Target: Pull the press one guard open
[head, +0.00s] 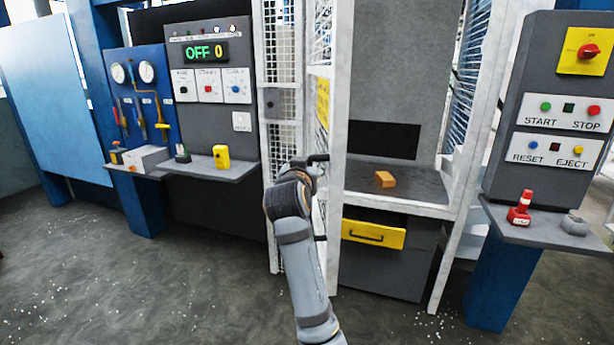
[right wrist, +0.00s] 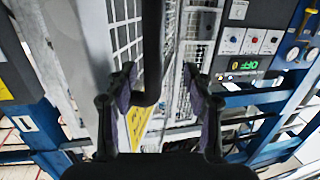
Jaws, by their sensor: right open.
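The white-framed mesh guard (head: 322,88) of the press is seen at a steep angle in the head view, left of the press opening. A black bar handle (head: 319,158) sticks out at its side. My right gripper (head: 304,165) is at the handle, its fingers mostly hidden by my wrist. In the right wrist view my right gripper (right wrist: 165,98) is open, with the bent black handle (right wrist: 152,60) between its fingers, closer to the left finger. I cannot tell whether a finger touches it. A yellow sign (right wrist: 138,122) shows on the guard. My left gripper is not in view.
An orange block (head: 385,179) lies on the press bed, above a yellow drawer (head: 373,234). A control panel with START and STOP buttons (head: 556,110) stands right; a grey panel reading OFF 0 (head: 212,75) stands left. Speckled floor (head: 180,290) is open in front.

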